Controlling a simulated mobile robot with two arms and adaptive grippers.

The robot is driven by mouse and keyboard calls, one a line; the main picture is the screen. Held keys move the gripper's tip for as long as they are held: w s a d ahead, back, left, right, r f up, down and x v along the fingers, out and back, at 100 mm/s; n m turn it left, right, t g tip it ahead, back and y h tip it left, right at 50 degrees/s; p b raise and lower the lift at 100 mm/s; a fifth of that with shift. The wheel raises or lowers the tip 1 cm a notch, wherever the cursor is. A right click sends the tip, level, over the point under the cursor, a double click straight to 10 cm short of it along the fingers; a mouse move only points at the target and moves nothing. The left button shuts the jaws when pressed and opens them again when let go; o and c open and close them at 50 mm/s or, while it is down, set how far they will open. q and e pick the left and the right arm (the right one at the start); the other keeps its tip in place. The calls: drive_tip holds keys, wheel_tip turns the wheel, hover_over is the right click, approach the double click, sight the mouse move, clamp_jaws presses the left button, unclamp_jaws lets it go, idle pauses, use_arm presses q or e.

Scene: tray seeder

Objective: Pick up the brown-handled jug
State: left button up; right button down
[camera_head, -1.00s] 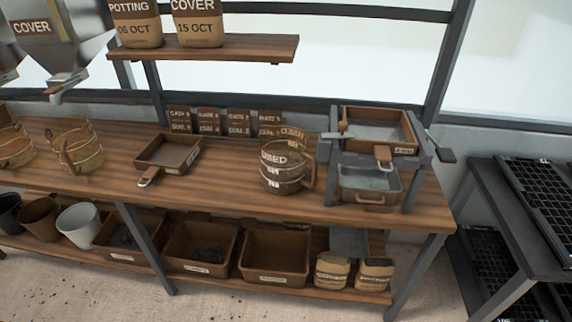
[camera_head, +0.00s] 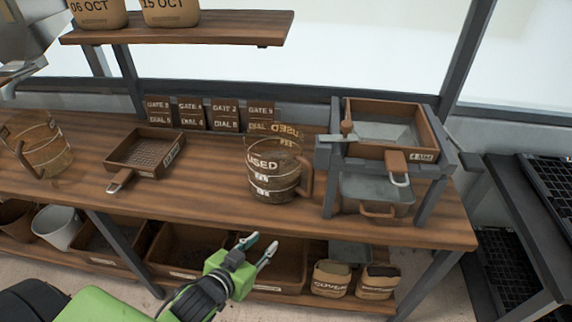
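A see-through jug with a brown handle (camera_head: 273,175), marked "USED", stands upright on the wooden bench (camera_head: 215,197), its handle on its right side. Another see-through jug with a brown handle (camera_head: 42,150) stands at the bench's left end. My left gripper (camera_head: 258,249) is green with grey fingers. It is open and empty, in front of the bench's front edge and below the "USED" jug in the picture, apart from it. My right gripper is not in view.
Right of the "USED" jug stands a grey stand (camera_head: 327,165) with a wooden sieve box (camera_head: 380,125). A flat sieve tray (camera_head: 145,152) lies left of it. Several dial cards (camera_head: 208,113) stand behind. Bins and pots sit on the lower shelf. The bench between the tray and the jug is clear.

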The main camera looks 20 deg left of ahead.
use_arm(q)
wheel_tip(320, 180, up, 6)
drive_tip(key=w+t+h, duration=0.1)
drive_tip(key=w+t, duration=0.1)
drive_tip(key=w, duration=0.1)
drive_tip(key=m+t+h, duration=0.2)
drive_tip(key=t+h, duration=0.1)
approach(309, 180)
drive_tip(key=p+x, duration=0.2)
drive_tip(key=x, duration=0.8)
drive_tip(key=shift+w+d, duration=0.15)
drive_tip(key=shift+w, duration=0.1)
drive_tip(key=shift+w+f, duration=0.15)
drive_tip(key=shift+w, duration=0.1)
drive_tip(key=shift+s, duration=0.1)
clamp_jaws()
drive_tip(key=shift+r, duration=0.2)
